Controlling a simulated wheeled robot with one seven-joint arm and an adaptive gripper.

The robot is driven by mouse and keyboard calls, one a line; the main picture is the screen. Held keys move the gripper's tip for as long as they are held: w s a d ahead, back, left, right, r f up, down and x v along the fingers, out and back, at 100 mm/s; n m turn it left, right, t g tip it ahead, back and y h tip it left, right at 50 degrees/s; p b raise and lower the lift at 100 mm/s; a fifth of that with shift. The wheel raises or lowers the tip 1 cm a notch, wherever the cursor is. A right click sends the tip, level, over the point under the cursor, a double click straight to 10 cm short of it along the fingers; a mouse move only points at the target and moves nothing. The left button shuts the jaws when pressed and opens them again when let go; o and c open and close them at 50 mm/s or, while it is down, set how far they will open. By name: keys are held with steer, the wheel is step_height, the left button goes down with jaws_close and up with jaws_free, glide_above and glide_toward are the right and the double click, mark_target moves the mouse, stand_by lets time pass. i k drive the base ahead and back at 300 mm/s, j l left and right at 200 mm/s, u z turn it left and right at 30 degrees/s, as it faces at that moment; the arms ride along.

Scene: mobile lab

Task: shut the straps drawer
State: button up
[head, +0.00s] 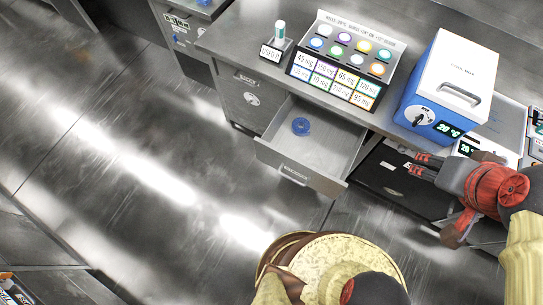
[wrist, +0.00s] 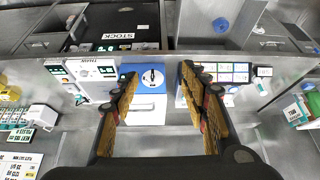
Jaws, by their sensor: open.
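An open grey drawer (head: 320,150) sticks out from under the counter in the head view, with a blue coil (head: 301,126) inside that looks like a strap. Its front has a handle and label (head: 294,174) too small to read. In the wrist view the same drawer (wrist: 246,22) is at the top, with the blue coil (wrist: 221,25) in it. My gripper (head: 418,164) is open and empty, to the right of the drawer and apart from it. Its two spread fingers (wrist: 157,75) also show in the wrist view.
A blue-and-white box (head: 448,85) and a rack of coloured round lids (head: 345,60) stand on the counter (head: 245,38). A dark compartment (head: 385,180) marked STOCK in the wrist view lies right of the drawer. Floor at left is clear.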

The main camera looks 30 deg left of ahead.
mark_target(314, 140)
steer(key=u, duration=1.3)
steer(key=k+j+z, duration=0.2)
steer(key=k+l, duration=0.05)
steer(key=l, duration=0.05)
